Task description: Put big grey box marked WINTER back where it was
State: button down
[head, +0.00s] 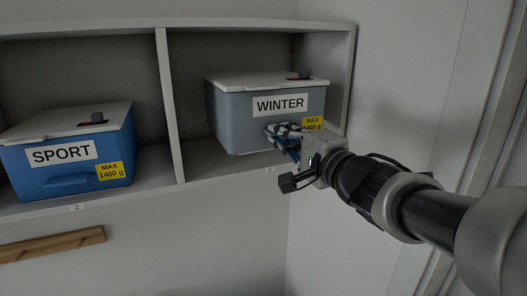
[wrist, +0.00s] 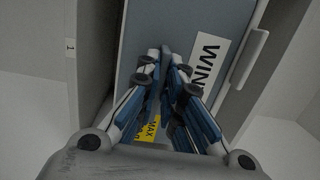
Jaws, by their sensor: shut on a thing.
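The grey WINTER box (head: 240,120) with its white lid is inside the right cubby, front facing out. Its front also shows in the wrist view (wrist: 190,20), turned sideways, with the WINTER label partly cut off. My gripper (head: 272,130) is at the lower middle of that front, below the label, and partly covers the yellow MAX tag. In the wrist view, my gripper's blue-and-grey fingers (wrist: 166,65) are closed together against the front. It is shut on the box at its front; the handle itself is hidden. I cannot tell whether the box's underside touches the shelf.
A blue SPORT box (head: 75,165) stands in the cubby marked 2 at left. A divider (head: 171,110) separates the cubbies; the right side panel (head: 348,85) is close to the WINTER box. A wooden rail (head: 50,245) is on the wall below. Number 1 (head: 270,169) marks the right cubby's edge.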

aim_at(268, 122)
jog(key=x, duration=0.8)
jog(key=shift+w+d+r, duration=0.1)
jog(key=shift+w+d, duration=0.1)
jog(key=shift+d, duration=0.15)
jog(key=shift+f+b, duration=0.4)
jog(key=shift+f, duration=2.8)
jog(key=shift+w+a+f, duration=0.1)
jog(key=shift+w+f, duration=0.2)
jog(key=shift+s, duration=0.1)
jog(key=shift+f, duration=0.15)
jog(key=c, duration=1.8)
grip_release()
jog(key=shift+f, duration=0.15)
jog(key=shift+o, duration=0.2)
